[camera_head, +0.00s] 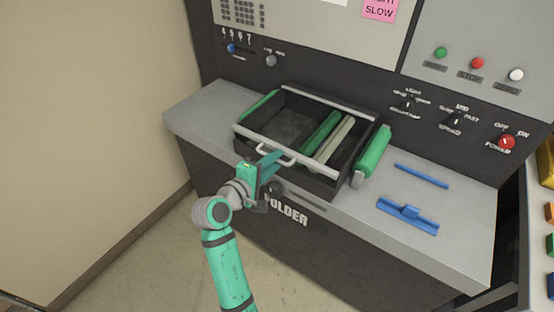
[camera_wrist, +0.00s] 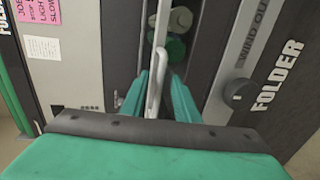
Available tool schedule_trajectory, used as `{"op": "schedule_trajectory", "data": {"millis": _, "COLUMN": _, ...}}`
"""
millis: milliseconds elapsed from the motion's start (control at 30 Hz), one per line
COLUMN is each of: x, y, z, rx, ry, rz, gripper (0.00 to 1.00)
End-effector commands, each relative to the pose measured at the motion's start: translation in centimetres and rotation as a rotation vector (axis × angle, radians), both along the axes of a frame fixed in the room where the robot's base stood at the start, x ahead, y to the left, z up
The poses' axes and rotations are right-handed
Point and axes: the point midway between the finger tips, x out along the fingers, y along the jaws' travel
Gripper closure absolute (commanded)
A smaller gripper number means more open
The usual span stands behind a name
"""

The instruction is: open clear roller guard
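The clear roller guard (camera_head: 284,124) appears down over the dark roller box on the machine's ledge. Through it I see a green roller (camera_head: 322,131) and a pale roller (camera_head: 335,138). Its white bar handle (camera_head: 277,155) is on the front edge, and the handle also shows in the wrist view (camera_wrist: 155,82). My gripper (camera_head: 270,160) is at this handle, in front of the box. In the wrist view, the teal fingers (camera_wrist: 160,80) are apart, one on each side of the handle, with a gap visible. Whether a finger touches the handle I cannot tell.
A green roller (camera_head: 373,153) lies right of the box, with two blue parts (camera_head: 408,215) farther right on the ledge (camera_head: 450,235). The control panel (camera_head: 480,60) with knobs and buttons rises behind. A dark knob (camera_wrist: 238,92) is near the gripper. A wall (camera_head: 90,120) stands left.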

Motion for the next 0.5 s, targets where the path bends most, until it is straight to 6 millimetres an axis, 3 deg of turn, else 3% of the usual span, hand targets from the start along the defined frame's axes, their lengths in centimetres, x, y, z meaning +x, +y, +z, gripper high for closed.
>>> {"op": "schedule_trajectory", "data": {"millis": 200, "x": 1.20, "y": -0.94, "z": -0.29, "rx": 0.001, "ry": 0.000, "rz": -0.001, "gripper": 0.72}}
{"op": "schedule_trajectory", "data": {"millis": 500, "x": 1.30, "y": -0.99, "z": -0.31, "rx": 0.001, "ry": -0.001, "rz": 0.000, "gripper": 0.74}}
